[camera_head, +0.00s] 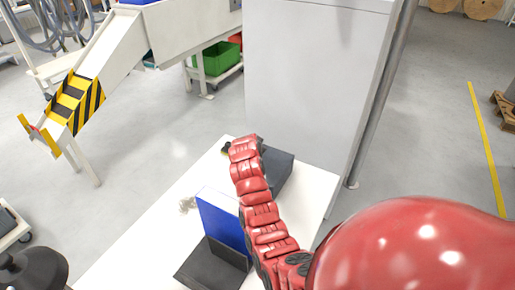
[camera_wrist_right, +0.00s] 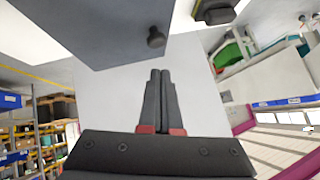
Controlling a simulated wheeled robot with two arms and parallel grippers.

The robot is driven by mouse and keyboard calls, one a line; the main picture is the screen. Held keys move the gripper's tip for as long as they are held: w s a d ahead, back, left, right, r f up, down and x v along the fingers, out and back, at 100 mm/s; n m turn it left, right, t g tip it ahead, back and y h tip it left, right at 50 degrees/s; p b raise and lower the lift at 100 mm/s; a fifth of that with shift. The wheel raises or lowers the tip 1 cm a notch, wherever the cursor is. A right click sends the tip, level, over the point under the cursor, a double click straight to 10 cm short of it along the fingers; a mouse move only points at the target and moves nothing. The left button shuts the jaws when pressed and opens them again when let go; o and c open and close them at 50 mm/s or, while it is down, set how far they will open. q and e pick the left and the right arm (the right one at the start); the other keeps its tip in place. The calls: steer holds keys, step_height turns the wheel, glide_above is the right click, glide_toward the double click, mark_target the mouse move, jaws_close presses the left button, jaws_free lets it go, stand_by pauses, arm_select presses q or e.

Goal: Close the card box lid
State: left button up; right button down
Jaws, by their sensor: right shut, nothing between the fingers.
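On the white table in the head view stands a dark grey box (camera_head: 280,170), partly hidden behind my red right arm. Nearer is an upright blue panel (camera_head: 222,218) with a dark grey flat part (camera_head: 208,268) at its foot. I cannot tell for sure which of these is the card box or its lid. In the right wrist view my right gripper (camera_wrist_right: 160,72) is shut and empty, its fingertips a little apart in the picture from a dark knob (camera_wrist_right: 156,38) on a grey-blue surface (camera_wrist_right: 95,25). My left gripper is not clearly seen.
The white table (camera_head: 125,258) has bare room at its left. A small clear item (camera_head: 187,204) lies near the blue panel. A tall grey cabinet (camera_head: 310,85) stands behind the table. A striped conveyor end (camera_head: 75,103) stands at the left, apart from the table.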

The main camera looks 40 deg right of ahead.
steer(key=p+v, duration=0.3)
steer(key=v, duration=1.4)
steer(key=shift+a, duration=0.2)
steer(key=shift+s, duration=0.15)
